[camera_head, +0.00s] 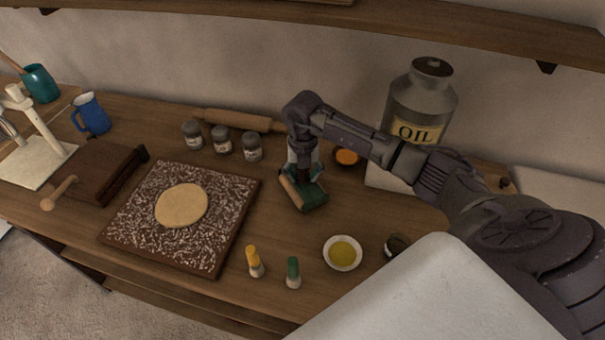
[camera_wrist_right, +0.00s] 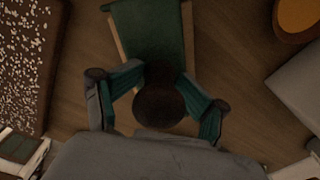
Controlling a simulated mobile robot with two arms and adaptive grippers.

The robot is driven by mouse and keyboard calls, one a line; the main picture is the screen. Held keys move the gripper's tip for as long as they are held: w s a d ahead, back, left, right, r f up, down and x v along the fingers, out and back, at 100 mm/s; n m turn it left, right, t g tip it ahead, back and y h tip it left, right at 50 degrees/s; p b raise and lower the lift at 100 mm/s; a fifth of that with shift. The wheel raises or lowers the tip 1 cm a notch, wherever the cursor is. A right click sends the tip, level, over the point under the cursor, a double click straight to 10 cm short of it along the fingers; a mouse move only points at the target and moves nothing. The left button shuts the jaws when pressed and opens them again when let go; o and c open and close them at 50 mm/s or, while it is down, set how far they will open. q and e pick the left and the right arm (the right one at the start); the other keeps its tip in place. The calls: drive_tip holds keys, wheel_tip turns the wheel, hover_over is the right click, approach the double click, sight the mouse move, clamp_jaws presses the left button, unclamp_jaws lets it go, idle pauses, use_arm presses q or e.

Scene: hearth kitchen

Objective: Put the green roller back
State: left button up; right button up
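The green roller (camera_head: 313,197) is a block with a green face and pale wooden edges, on or just above the table right of the dough board. In the right wrist view the green face (camera_wrist_right: 152,28) extends away from a dark round knob (camera_wrist_right: 158,106). My right gripper (camera_head: 303,165) points down at it. In the wrist view the gripper's two teal-padded fingers (camera_wrist_right: 161,73) close in on both sides of the knob's neck and appear to hold it. Whether the roller is clear of the table I cannot tell. My left gripper is not in view.
A dark board (camera_head: 226,222) with flat dough (camera_head: 181,205) lies left. Yellow (camera_head: 254,262) and green-topped (camera_head: 293,273) small pieces and a bowl of yellow liquid (camera_head: 342,253) stand in front. Spice jars (camera_head: 222,139), a rolling pin (camera_head: 233,120) and an oil can (camera_head: 420,105) stand behind.

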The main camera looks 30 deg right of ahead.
drive_tip(key=shift+s, duration=0.1)
drive_tip(key=shift+r+p, duration=0.8)
drive_tip(key=shift+r, duration=0.1)
wheel_tip(320, 180, up, 11)
drive_tip(key=b, duration=0.3)
drive_tip(key=shift+f+b, duration=0.15)
drive_tip(key=shift+b, duration=0.2)
drive_tip(key=shift+r, duration=0.5)
